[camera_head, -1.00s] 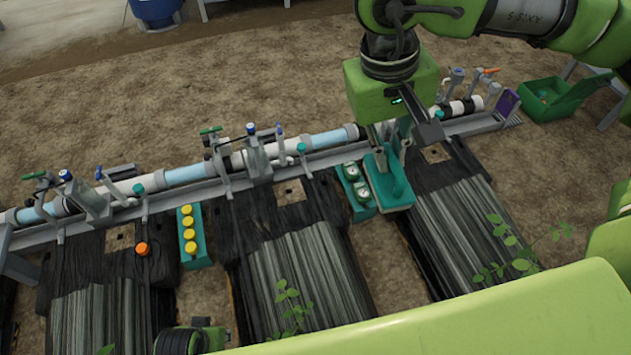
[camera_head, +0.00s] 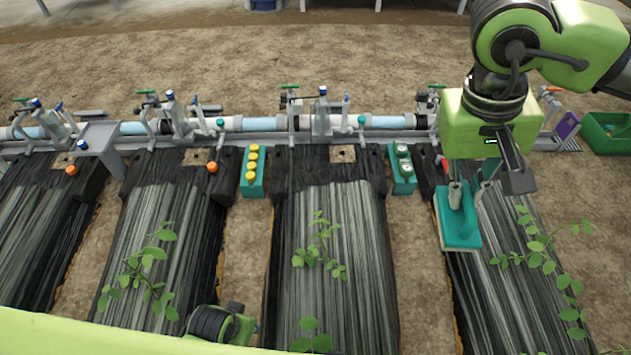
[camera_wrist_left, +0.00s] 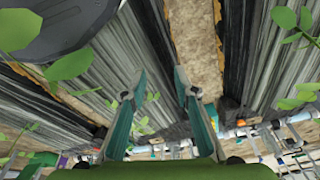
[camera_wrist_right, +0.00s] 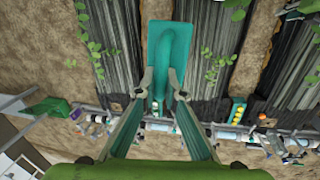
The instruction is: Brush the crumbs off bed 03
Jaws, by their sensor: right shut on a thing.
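My right gripper (camera_head: 468,190) is shut on the handle of a teal brush (camera_head: 460,225) with a flat, oblong head. In the right wrist view the teal brush (camera_wrist_right: 171,40) sits between the fingertips (camera_wrist_right: 161,78). The brush is over the left edge of the rightmost bed (camera_head: 505,270); I cannot tell whether it touches. Several dark, film-covered beds lie side by side, and no label shows which is bed 03. I can make out no crumbs. My left gripper (camera_wrist_left: 160,78) is open and empty in the left wrist view.
A pipe line (camera_head: 262,124) with valves runs behind the beds. A box with yellow caps (camera_head: 253,170) and a teal gauge box (camera_head: 402,170) stand between beds. Leafy plants (camera_head: 318,245) grow from the beds. A green case (camera_head: 606,133) lies at the far right.

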